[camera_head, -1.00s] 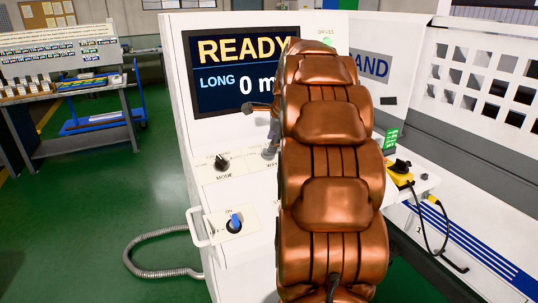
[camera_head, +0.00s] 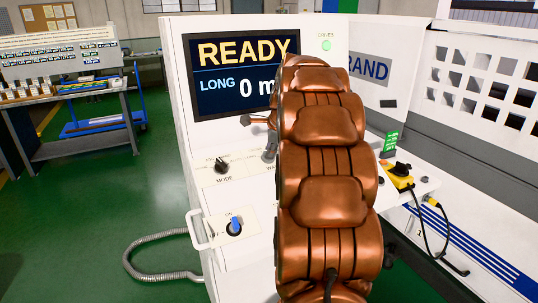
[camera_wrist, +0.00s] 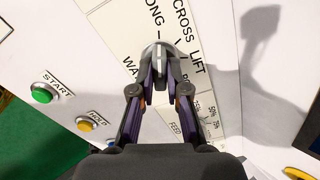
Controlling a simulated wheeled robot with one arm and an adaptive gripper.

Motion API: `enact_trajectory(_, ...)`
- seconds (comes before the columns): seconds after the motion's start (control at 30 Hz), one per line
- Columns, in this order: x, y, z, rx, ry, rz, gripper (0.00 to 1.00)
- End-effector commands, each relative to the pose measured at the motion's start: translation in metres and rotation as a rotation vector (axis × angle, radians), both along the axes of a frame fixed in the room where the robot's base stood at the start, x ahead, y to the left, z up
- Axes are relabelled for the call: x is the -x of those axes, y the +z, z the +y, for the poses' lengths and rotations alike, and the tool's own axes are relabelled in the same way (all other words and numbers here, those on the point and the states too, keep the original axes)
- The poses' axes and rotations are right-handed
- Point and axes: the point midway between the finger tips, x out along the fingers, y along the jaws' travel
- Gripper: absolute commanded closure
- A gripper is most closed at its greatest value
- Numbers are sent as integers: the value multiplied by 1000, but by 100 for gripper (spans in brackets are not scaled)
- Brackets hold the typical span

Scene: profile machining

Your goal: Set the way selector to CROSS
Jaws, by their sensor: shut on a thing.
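The way selector (camera_wrist: 157,52) is a small grey knob on a cream plate (camera_wrist: 119,49) lettered LONG, CROSS and LIFT in the wrist view. My gripper (camera_wrist: 158,70) is over it, with its two fingertips closed on the knob's sides. The fingers hide most of the knob, so I cannot tell its pointer's direction. In the head view the big screen (camera_head: 242,72) reads READY, LONG and 0 m. There my copper arm hides the selector and most of my gripper.
The mode knob (camera_head: 221,166) is left of the way plate. A blue switch (camera_head: 234,226) marked ON is below it, beside a white handle (camera_head: 198,230). A green START button (camera_wrist: 42,92) and a yellow HOLD button (camera_wrist: 85,123) are near my gripper. A yellow pendant (camera_head: 399,178) lies to the right.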

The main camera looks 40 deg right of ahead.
Motion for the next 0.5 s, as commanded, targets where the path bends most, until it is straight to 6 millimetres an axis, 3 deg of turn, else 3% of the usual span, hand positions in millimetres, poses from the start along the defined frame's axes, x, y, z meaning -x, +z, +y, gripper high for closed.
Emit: enact_trajectory(0.5, 0, 3, 0, -13, -26, -4, 100)
